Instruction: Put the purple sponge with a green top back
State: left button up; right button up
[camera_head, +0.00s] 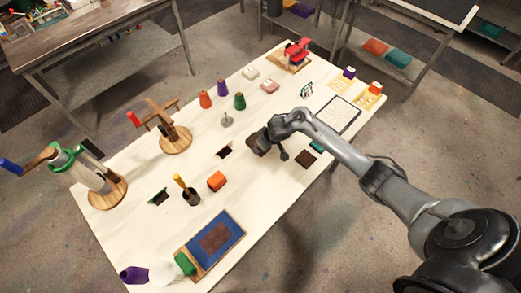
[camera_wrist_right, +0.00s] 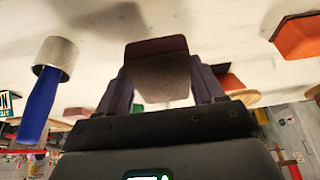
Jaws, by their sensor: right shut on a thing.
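My right gripper (camera_head: 262,138) is above the middle of the white table in the head view. It is shut on a dark brownish block (camera_wrist_right: 158,72), which sits between the two fingers in the right wrist view. The fingers cover part of the block in the head view, and I cannot make out a purple body or green top on it. My left gripper is not in view.
An orange block (camera_head: 217,181), a yellow-handled tool in a dark cup (camera_head: 190,196) and a blue tray (camera_head: 220,237) are at the near left.

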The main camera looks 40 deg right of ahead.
jog(key=shift+w+f, duration=0.5)
jog(key=shift+w, duration=0.1)
jog(key=shift+f+b, duration=0.4)
jog(key=shift+f, duration=1.5)
jog(key=shift+f, duration=0.1)
jog(key=o, duration=0.9)
jog(key=shift+o, duration=0.2)
